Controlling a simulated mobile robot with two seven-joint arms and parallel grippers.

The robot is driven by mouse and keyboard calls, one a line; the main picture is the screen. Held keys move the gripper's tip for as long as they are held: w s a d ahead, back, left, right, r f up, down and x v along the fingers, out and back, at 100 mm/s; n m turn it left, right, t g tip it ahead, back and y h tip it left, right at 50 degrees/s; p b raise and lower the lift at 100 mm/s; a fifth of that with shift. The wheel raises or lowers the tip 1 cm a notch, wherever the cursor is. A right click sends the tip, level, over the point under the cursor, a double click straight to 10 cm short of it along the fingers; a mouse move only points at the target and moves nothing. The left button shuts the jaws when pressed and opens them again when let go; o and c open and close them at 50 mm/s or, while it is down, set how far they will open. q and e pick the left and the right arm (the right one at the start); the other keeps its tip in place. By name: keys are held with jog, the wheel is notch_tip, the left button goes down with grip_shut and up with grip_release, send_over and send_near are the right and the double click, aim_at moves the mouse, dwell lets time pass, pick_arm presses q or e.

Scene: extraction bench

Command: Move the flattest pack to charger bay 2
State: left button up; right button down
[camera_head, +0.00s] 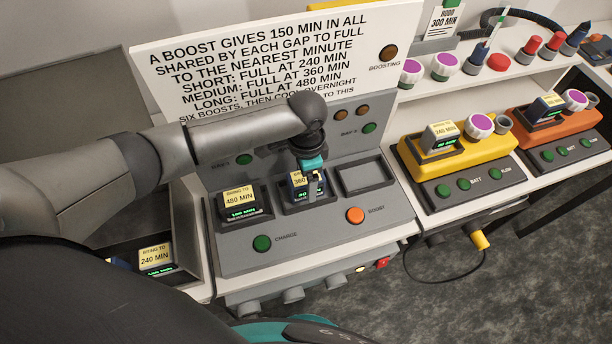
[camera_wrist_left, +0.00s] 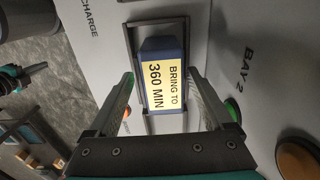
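A blue pack (camera_head: 295,183) with a yellow label sits in the middle pocket of the grey charger (camera_head: 330,240). In the left wrist view its label reads "BRING TO 360 MIN" (camera_wrist_left: 163,85), with "BAY 2" printed on the panel to the right. My left gripper (camera_wrist_left: 165,105) is open, its fingers apart on either side of this pack, with no clear contact. In the head view my gripper (camera_head: 313,178) partly hides it. A 480 MIN pack (camera_head: 239,200) sits in the charger's left pocket. The right pocket (camera_head: 362,178) is empty. A dark, teal-banded part, perhaps my right gripper, shows in the wrist view.
A 240 MIN pack (camera_head: 156,258) lies in the lower left tray. The yellow device (camera_head: 415,155) holds another 240 MIN pack (camera_head: 440,135), and the orange device (camera_head: 525,125) holds one too. A rules sign (camera_head: 180,75) stands behind the charger. CHARGE (camera_head: 262,243) and BOOST (camera_head: 355,215) buttons are in front.

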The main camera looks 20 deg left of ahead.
pick_arm(q)
jog(key=shift+o, duration=0.4)
jog(key=shift+r, duration=0.1)
jog(key=shift+r, duration=0.3)
notch_tip(320, 180, up, 12)
jog(key=p, duration=0.1)
jog(key=shift+f, duration=0.2)
jog(key=shift+f, duration=0.1)
